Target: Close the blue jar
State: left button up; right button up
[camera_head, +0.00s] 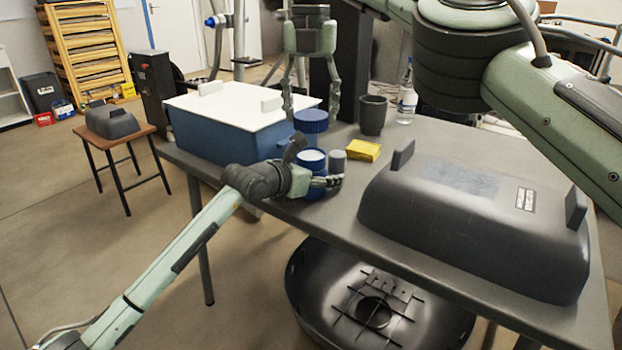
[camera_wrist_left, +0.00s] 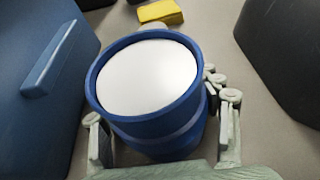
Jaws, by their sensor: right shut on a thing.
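The blue jar (camera_head: 313,161) stands near the table's front edge, with a white round top face inside its blue rim. It fills the middle of the left wrist view (camera_wrist_left: 155,125). My left gripper (camera_head: 318,184) is low at the jar, with fingers on both sides of it; whether they press on it I cannot tell. My right gripper (camera_head: 312,108) points down behind the jar. It is shut on a blue round lid (camera_head: 311,122), which appears behind and above the jar, apart from it. The lid does not show in the left wrist view.
A blue box (camera_head: 215,138) with a white cover stands left of the jar. A small grey cylinder (camera_head: 338,161), yellow sponge (camera_head: 363,150), dark cup (camera_head: 373,115) and clear bottle (camera_head: 407,95) stand to the right. A large dark tub (camera_head: 470,225) fills the right table.

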pick_arm(q)
jog(key=c, duration=1.3)
pick_arm(e)
send_over(311, 157)
jog(key=shift+f, duration=2.5)
jog(key=shift+a+f, duration=0.1)
jog(key=shift+f, duration=0.75)
pick_arm(q)
grip_shut()
pick_arm(e)
jog(key=shift+f, duration=0.6)
